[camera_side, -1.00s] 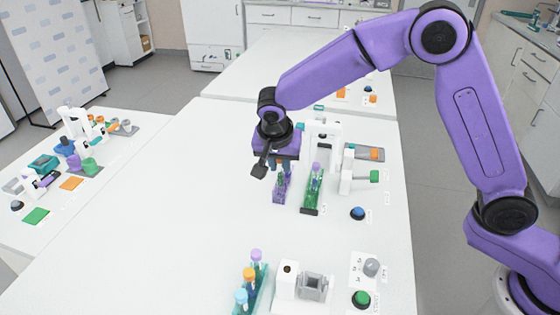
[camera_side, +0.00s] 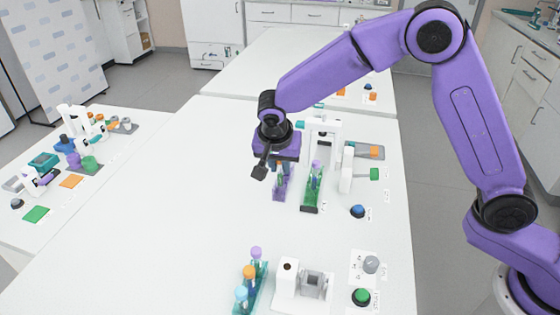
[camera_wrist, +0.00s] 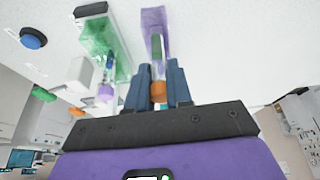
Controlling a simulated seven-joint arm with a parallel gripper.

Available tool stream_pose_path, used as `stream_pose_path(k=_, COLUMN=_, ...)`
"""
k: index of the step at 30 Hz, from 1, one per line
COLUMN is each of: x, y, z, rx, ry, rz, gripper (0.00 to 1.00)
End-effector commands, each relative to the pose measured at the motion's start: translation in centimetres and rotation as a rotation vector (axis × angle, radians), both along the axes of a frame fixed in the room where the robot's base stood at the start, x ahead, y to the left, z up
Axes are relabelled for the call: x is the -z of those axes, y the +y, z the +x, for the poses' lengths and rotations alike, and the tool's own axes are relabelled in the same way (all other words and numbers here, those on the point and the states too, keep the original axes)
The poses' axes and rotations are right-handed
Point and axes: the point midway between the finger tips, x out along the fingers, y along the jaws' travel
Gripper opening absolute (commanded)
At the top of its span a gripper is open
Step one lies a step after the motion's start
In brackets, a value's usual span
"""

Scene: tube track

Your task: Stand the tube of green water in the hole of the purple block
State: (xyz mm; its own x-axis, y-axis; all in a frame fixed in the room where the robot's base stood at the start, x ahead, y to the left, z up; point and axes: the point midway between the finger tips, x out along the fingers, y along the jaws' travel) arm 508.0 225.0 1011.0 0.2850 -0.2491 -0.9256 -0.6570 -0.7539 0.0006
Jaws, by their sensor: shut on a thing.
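My gripper (camera_wrist: 160,88) is shut on a tube with an orange cap (camera_wrist: 158,92). In the side view the purple block (camera_side: 280,188) stands on the table right under my gripper (camera_side: 280,165), which mostly hides the tube. I cannot tell how deep the tube's lower end sits in the block's hole.
A green rack (camera_side: 311,199) with a purple-capped tube (camera_side: 316,166) stands just right of the block. A white device (camera_side: 323,135) is behind it. A blue button (camera_side: 358,211) is to the right. A teal rack (camera_side: 260,285) of capped tubes stands in front. The table left is clear.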

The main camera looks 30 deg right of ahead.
Motion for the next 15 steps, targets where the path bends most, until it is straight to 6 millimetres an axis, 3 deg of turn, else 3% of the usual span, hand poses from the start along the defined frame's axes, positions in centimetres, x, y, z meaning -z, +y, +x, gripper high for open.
stream_pose_path(k=15, x=0.61, y=-0.01, z=0.0, rx=-0.001, ry=0.001, rz=-0.001, gripper=0.03)
